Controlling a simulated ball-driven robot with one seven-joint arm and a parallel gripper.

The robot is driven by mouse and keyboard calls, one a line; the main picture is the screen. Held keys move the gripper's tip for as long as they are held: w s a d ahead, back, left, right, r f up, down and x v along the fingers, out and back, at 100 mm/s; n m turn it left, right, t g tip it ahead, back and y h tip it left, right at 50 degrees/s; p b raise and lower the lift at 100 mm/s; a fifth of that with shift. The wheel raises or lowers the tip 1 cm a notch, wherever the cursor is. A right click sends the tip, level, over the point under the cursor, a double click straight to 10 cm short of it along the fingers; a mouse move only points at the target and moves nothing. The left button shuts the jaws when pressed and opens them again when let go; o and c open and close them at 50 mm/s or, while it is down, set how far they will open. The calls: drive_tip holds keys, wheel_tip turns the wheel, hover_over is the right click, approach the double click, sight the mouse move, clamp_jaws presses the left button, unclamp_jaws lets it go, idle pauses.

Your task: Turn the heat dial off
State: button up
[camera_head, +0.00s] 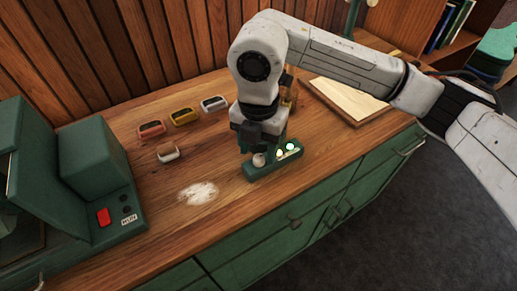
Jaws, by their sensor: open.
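A long green control box (262,170) lies on the wooden counter, right of the middle. It has a pale round knob (259,159) at its left end and two bright lights (285,150) toward its right end. I cannot read any marking on the knob, so its setting is unclear. My gripper (267,148) points down over this box, close above the knob and its middle. It is open. The fingertips are small and dark against the green box, and I cannot tell whether they touch it. The gripper hides part of the box's back side.
A green machine (97,180) with a red switch (103,217) and small black knobs (125,203) stands at the left. Several small coloured items (184,116) sit behind. A white powdery patch (198,193) lies left of the box. A framed board (345,98) lies to the right.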

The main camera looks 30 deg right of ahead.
drive_tip(key=shift+f, duration=0.9)
clamp_jaws()
